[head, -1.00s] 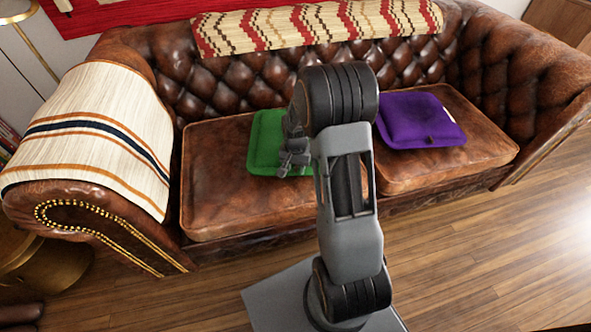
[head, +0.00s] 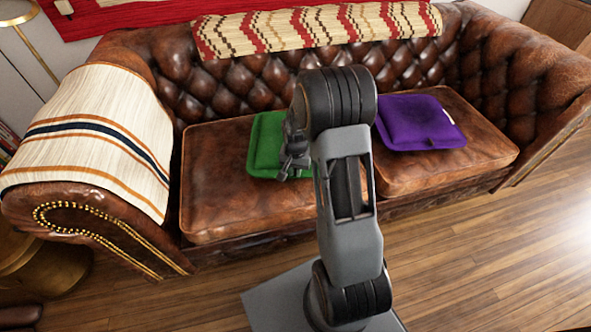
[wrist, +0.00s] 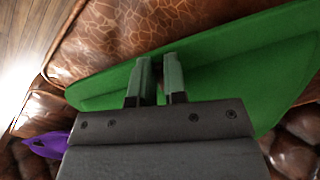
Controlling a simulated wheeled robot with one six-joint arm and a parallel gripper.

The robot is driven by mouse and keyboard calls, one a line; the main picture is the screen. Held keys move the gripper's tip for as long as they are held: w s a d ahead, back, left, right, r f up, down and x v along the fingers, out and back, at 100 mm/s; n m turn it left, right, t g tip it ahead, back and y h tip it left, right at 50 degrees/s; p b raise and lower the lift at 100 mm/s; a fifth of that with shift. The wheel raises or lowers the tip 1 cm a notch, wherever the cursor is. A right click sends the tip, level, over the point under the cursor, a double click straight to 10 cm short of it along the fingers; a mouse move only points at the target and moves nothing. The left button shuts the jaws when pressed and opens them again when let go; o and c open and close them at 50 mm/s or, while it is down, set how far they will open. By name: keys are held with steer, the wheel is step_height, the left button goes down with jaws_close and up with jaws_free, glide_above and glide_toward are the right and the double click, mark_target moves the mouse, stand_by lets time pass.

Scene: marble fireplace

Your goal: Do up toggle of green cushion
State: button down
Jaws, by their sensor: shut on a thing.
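The green cushion (head: 264,150) lies on the left seat of the brown leather sofa, partly hidden behind my arm. It also fills much of the wrist view (wrist: 240,78). My gripper (head: 286,174) is at the cushion's front edge. In the wrist view its two fingers (wrist: 158,75) are close together over the green fabric, with a narrow gap between them. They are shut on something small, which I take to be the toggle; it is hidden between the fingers. The loop or slot for it cannot be made out.
A striped throw (head: 95,130) covers the left armrest, and a patterned blanket (head: 315,30) lies along the backrest. The left seat's front (head: 225,205) is bare.

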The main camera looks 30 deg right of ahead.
steer(key=shift+r+n+p, duration=0.15)
steer(key=shift+n+p, duration=0.3)
steer(key=shift+n, duration=0.25)
steer(key=shift+s+d+n, duration=0.1)
steer(key=shift+n, duration=0.7)
steer(key=c, duration=1.2)
jaws_free()
steer(key=shift+o, duration=0.2)
step_height(320, 180, up, 14)
steer(key=p, duration=0.4)
steer(key=shift+f, duration=0.2)
